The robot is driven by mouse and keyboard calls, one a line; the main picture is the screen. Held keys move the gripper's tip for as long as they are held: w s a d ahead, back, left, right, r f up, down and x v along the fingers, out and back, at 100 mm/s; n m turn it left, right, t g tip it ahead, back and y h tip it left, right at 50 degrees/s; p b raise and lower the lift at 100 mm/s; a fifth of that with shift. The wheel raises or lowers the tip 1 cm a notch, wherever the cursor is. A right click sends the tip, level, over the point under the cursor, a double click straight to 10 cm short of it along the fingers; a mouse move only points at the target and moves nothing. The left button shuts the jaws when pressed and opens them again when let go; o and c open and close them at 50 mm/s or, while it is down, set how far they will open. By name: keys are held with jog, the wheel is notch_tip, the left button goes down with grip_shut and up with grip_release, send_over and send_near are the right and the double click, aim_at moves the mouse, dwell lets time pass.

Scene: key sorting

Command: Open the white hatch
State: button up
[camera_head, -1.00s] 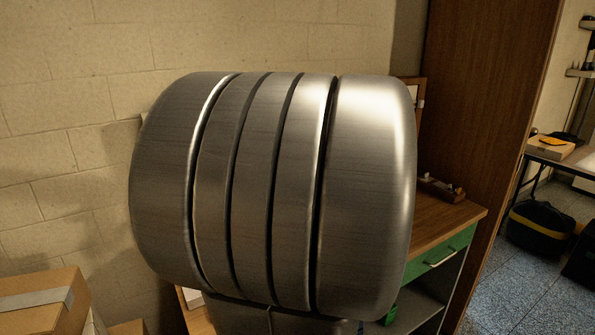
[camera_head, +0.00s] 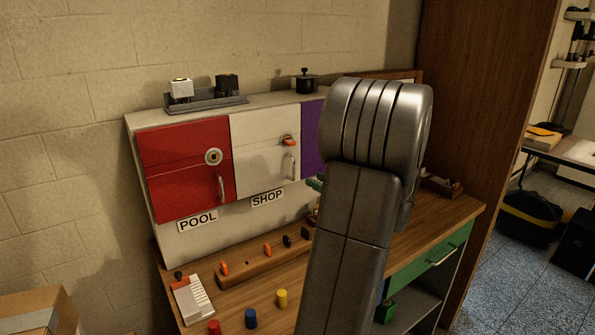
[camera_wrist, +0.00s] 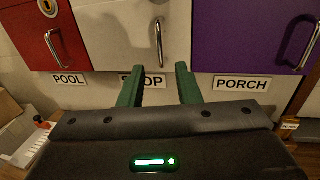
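The white hatch (camera_head: 258,162) is the middle door of the cabinet, above the SHOP label (camera_head: 267,199), and looks shut. An orange-headed key (camera_head: 289,141) sits in its lock, above its silver handle (camera_head: 293,168). In the wrist view the white hatch (camera_wrist: 115,40) and its handle (camera_wrist: 159,42) are straight ahead. My gripper (camera_wrist: 158,75) has two green fingers spread apart with nothing between them. They are just below the handle in that view and partly cover the SHOP label. In the head view my arm hides most of the gripper.
A red hatch (camera_head: 180,180) is left of the white one, a purple hatch (camera_wrist: 250,35) right. Below, a wooden key rack (camera_head: 245,268) and coloured pegs, such as a blue one (camera_head: 251,318), stand on the desk. A black pot (camera_head: 305,82) is on top.

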aim_at(294, 170)
jog(key=p+x, duration=0.1)
jog(key=x, duration=0.7)
jog(key=shift+w+a+f, duration=0.1)
jog(key=shift+w+a, duration=0.05)
grip_shut()
